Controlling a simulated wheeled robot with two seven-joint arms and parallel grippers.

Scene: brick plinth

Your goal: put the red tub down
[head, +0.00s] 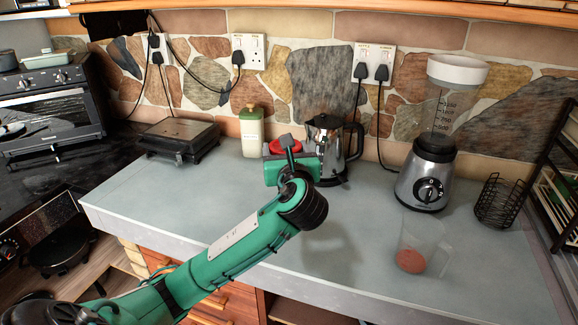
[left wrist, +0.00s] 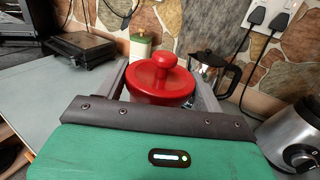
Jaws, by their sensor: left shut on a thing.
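The red tub (left wrist: 160,81) has a round lid with a knob on top and sits between the two fingers of my left gripper in the left wrist view. In the head view only a bit of red tub (head: 283,147) shows behind my left gripper (head: 291,152), which is shut on it. The tub looks upright. Its lower part is hidden by the gripper, and I cannot tell how far its base is from the worktop (head: 330,230).
A steel kettle (head: 328,150) stands close behind and right of the gripper. A cream and green canister (head: 251,131) is behind left. A grill (head: 180,140) is at left. A blender (head: 431,170), clear cup (head: 421,246) and wire basket (head: 498,203) are at right. The front middle worktop is clear.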

